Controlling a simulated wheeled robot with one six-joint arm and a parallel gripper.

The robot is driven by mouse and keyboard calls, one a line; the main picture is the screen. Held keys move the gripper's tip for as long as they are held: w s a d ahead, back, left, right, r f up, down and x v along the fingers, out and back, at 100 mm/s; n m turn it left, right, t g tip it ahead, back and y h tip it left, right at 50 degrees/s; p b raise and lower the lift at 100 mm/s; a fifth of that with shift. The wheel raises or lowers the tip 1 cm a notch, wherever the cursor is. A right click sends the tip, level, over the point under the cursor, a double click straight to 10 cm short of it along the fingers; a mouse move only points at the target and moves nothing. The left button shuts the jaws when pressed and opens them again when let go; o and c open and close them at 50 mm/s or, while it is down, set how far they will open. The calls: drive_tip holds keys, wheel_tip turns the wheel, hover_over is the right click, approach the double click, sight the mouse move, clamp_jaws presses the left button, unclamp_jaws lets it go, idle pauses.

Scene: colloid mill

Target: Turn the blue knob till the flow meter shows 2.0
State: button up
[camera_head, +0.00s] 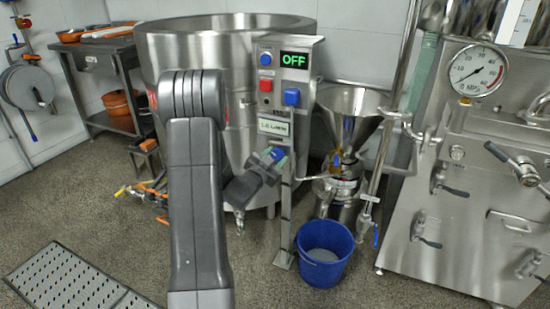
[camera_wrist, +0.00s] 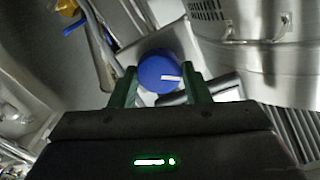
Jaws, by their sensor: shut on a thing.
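The blue knob (camera_wrist: 158,72) has a white pointer line and sits between the two green fingers of my gripper (camera_wrist: 161,90) in the wrist view. My gripper is shut on it. In the head view, my gripper (camera_head: 270,160) is at the post below the control panel, with the blue knob (camera_head: 277,153) showing at its tip.
The control panel (camera_head: 303,65) has a green "OFF" display (camera_head: 294,60) and blue and red controls. A steel funnel mill (camera_head: 349,112) stands to the right, with a blue bucket (camera_head: 325,273) on the floor before it. A steel cabinet (camera_head: 455,225) with a gauge (camera_head: 476,71) fills the right.

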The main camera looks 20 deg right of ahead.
drive_tip(key=n, duration=0.6)
drive_tip(key=shift+f+n+p, duration=0.1)
drive_tip(key=shift+n+p, duration=0.2)
drive_tip(key=shift+n, duration=0.1)
drive_tip(key=n+t, duration=0.1)
drive_tip(key=n, duration=0.5)
drive_tip(key=shift+n+p, duration=0.3)
drive_tip(key=shift+p, duration=0.1)
drive_tip(key=shift+f, duration=0.1)
drive_tip(key=o, duration=1)
drive_tip(key=shift+a, duration=0.15)
drive_tip(key=r+p+v, duration=0.1)
drive_tip(key=v, duration=1.2)
drive_tip(key=shift+s+a+f+p, duration=0.2)
drive_tip(key=shift+s+f+p, duration=0.1)
drive_tip(key=shift+f+p, duration=0.15)
